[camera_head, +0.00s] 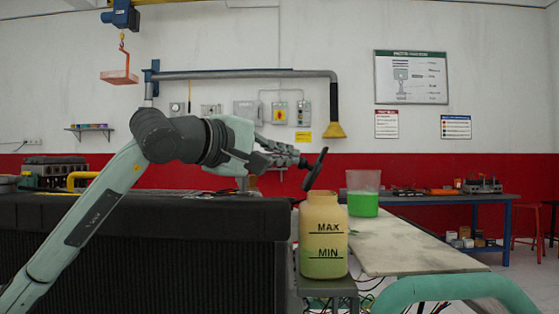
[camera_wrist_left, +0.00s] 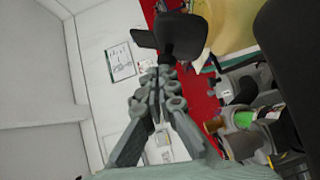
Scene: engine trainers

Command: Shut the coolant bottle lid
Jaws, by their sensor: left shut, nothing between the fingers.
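The coolant bottle (camera_head: 323,240) is a yellowish, translucent jar with MAX and MIN lines and green liquid low inside. It stands upright on a small stand. Its dark round lid (camera_head: 315,168) is open, tilted steeply up above the mouth. My left gripper (camera_head: 302,160) is shut and empty, its tips just left of the lid; I cannot tell if they touch. In the left wrist view, the shut fingers (camera_wrist_left: 158,75) point at the dark lid (camera_wrist_left: 181,36), with the yellow bottle (camera_wrist_left: 235,22) beside it. My right gripper is not in view.
A large black block (camera_head: 150,250) fills the lower left, beside the bottle. A clear cup of green liquid (camera_head: 363,194) stands right behind the bottle on a pale worktop (camera_head: 415,247). A blue bench (camera_head: 460,198) is farther back.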

